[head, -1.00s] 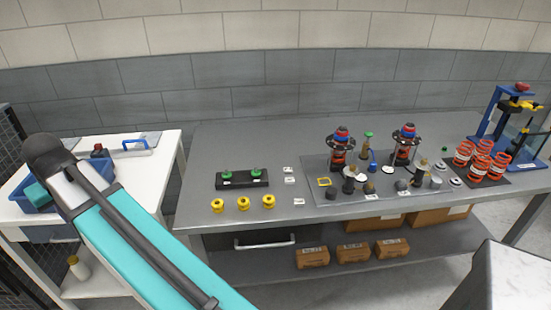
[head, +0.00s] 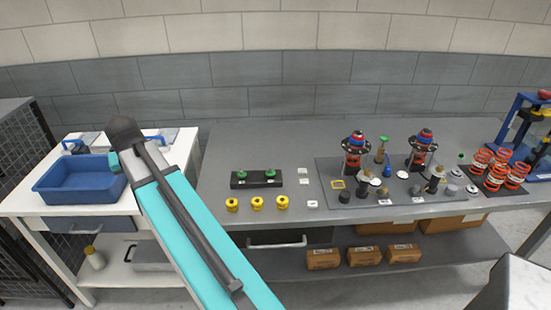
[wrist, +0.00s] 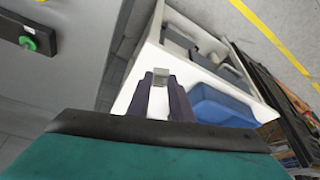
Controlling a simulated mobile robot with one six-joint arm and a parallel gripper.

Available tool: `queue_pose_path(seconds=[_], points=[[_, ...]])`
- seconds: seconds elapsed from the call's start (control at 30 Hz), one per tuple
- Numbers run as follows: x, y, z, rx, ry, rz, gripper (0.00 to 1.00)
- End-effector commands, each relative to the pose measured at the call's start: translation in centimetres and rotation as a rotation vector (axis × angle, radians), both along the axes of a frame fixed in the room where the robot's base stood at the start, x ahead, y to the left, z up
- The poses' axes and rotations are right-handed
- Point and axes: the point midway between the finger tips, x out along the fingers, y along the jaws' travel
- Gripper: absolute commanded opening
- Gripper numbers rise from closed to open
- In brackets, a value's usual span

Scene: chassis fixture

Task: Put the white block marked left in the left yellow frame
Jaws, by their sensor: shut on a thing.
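In the wrist view my gripper (wrist: 160,84) is shut on a small pale block (wrist: 161,76) at its fingertips. No marking can be read on the block from here. The gripper is high over the floor and white side table, away from the grey workbench. In the head view my arm hides the gripper's fingers. A yellow frame (head: 338,184) lies flat at the left edge of the dark mat on the workbench. A second yellow frame cannot be made out.
A blue bin (head: 80,182) stands on the white side table (head: 28,203).

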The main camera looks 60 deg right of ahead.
Motion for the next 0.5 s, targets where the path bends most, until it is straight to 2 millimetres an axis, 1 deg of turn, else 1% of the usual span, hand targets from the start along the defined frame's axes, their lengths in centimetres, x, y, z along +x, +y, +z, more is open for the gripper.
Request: queue_pose_path(seconds=[0.03, 0.1, 0.17, 0.2, 0.27, 0.5], points=[[-0.4, -2.0, 0.0, -0.001, 0.002, -0.056, 0.00], [-1.1, -4.6, -0.3, 0.000, 0.001, -0.134, 0.00], [-1.7, -6.7, -0.4, 0.000, 0.001, -0.199, 0.00], [-2.2, -8.2, -0.6, -0.001, 0.002, -0.244, 0.00], [-2.9, -10.3, -0.8, 0.001, 0.002, -0.310, 0.00], [-6.6, -18.3, -1.6, 0.000, 0.003, -0.568, 0.00]])
